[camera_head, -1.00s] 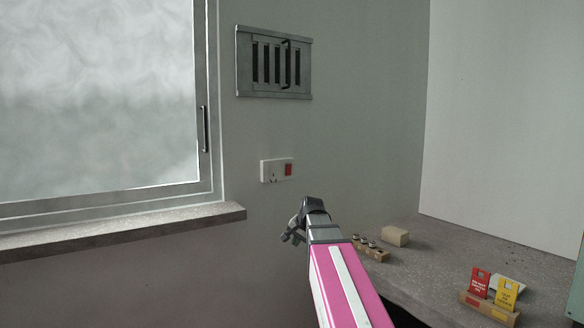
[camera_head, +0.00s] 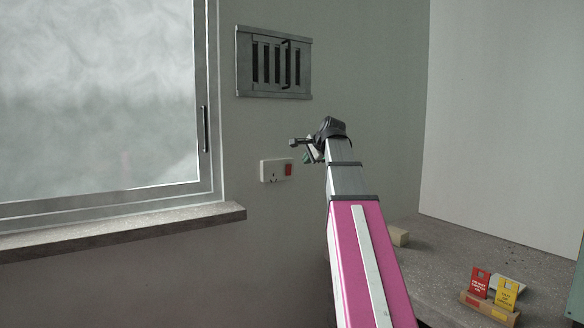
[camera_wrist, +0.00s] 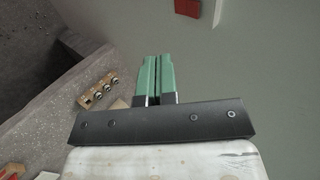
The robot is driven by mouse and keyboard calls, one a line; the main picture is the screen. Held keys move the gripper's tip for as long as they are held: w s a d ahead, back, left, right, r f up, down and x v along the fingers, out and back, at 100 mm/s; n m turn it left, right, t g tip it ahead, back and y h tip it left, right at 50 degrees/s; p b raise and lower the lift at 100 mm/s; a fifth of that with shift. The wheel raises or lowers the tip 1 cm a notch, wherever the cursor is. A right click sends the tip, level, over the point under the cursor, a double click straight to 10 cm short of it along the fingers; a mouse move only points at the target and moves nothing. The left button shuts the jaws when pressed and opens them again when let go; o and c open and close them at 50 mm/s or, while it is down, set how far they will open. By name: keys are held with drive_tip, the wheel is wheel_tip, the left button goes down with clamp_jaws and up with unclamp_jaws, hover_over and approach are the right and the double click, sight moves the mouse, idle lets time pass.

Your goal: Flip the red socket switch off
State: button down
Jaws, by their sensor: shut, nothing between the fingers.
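The red switch (camera_head: 288,169) is the right part of a white wall socket plate (camera_head: 268,171) below the vent. In the wrist view the red switch (camera_wrist: 188,7) shows at the top edge, beyond and a little right of my fingertips, with a strip of the white plate (camera_wrist: 218,12) beside it. My gripper (camera_wrist: 157,58) is shut and empty, its green fingers together and apart from the switch. In the head view my gripper (camera_head: 309,156) is just right of the socket plate, partly hidden by my wrist. Whether the switch is on or off cannot be told.
A slatted metal vent (camera_head: 273,63) is above the socket. A window with a stone sill (camera_head: 120,227) is at left. The concrete bench (camera_head: 450,258) at right holds a tan block (camera_head: 398,236), red and yellow tags (camera_head: 493,288), and a wooden holder (camera_wrist: 97,92) with round pieces.

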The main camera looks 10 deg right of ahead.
drive_tip(key=shift+s+r, duration=0.1)
drive_tip(key=shift+r, duration=0.7)
drive_tip(key=shift+f, duration=0.1)
approach(288, 170)
drive_tip(key=x, duration=0.5)
drive_tip(key=shift+d+f, duration=0.1)
drive_tip(key=shift+f, duration=0.4)
drive_tip(key=shift+w+a, duration=0.2)
drive_tip(key=shift+w, duration=0.35)
